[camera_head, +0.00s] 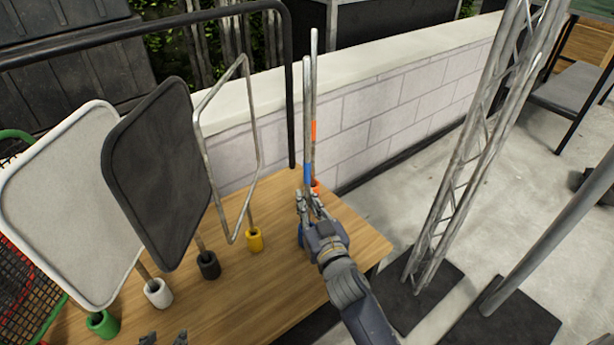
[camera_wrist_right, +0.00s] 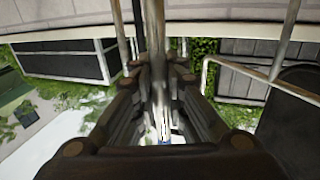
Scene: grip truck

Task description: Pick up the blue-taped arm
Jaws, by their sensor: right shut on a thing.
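The blue-taped arm (camera_head: 307,120) is a thin grey metal pole with a blue band low on it. It stands upright at the right end of the wooden table, beside a similar orange-taped pole (camera_head: 314,80). My right gripper (camera_head: 308,203) is shut on the blue-taped arm just below the blue band. In the right wrist view the pole (camera_wrist_right: 157,60) runs between the fingers. The blue holder (camera_head: 301,236) at its foot is mostly hidden by my gripper; I cannot tell whether the pole is seated in it. Only the tips of my left gripper (camera_head: 164,339) show at the bottom edge, apart and empty.
The wooden table (camera_head: 285,290) also carries green (camera_head: 103,324), white (camera_head: 158,293), black (camera_head: 208,265) and yellow (camera_head: 254,240) holders with panels and a frame. A black rail (camera_head: 291,90) and a block wall (camera_head: 400,100) stand behind. A lattice truss (camera_head: 470,150) stands right.

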